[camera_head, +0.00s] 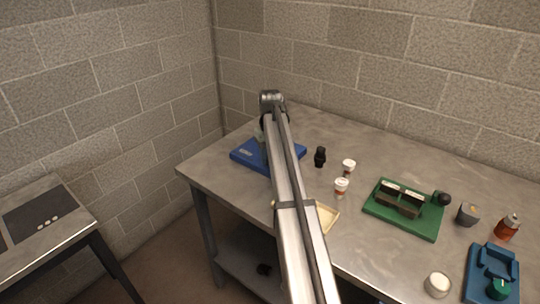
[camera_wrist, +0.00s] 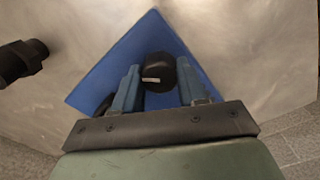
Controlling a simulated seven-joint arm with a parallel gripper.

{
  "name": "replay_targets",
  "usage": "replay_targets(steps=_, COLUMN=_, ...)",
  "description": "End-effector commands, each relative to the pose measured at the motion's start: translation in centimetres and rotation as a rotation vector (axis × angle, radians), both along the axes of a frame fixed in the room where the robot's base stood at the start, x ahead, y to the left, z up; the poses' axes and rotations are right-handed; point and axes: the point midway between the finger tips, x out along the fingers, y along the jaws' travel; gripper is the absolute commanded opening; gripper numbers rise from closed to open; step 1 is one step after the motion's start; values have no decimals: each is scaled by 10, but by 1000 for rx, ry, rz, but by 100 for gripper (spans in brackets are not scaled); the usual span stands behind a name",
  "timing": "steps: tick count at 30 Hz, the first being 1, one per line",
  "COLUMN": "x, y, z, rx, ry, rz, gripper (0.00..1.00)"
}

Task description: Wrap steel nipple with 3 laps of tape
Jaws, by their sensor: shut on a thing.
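In the wrist view, the two blue fingers of my gripper (camera_wrist: 158,85) stand on either side of a dark round piece (camera_wrist: 157,66) and are shut on it. The piece has a short pale strip on its near side. I cannot tell whether it is the steel nipple or whether any tape is on it. A blue base (camera_wrist: 85,88) lies beneath it; the same blue base (camera_head: 244,156) shows at the table's left end in the head view. There my arm hides the fingertips and the held piece. Two small white-and-brown items (camera_head: 341,188), possibly tape rolls, stand right of my arm.
A black fitting (camera_head: 320,157) stands right of the blue base. A pale tray (camera_head: 327,218) lies partly behind my arm. A green fixture (camera_head: 385,212), an orange bottle (camera_head: 507,229), a white tub (camera_head: 438,284) and a blue holder (camera_head: 480,262) occupy the right. Walls bound the back and left.

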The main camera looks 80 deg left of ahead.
Motion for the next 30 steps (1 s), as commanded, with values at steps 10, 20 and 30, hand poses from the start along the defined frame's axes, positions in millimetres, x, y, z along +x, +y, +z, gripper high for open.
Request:
replay_targets(steps=10, x=0, y=0, z=0, rx=0, ry=0, rz=-328, gripper=11)
replay_targets(steps=20, x=0, y=0, z=0, rx=0, ry=0, rz=-633, gripper=11)
replay_targets(steps=30, x=0, y=0, z=0, rx=0, ry=0, rz=-864, gripper=11)
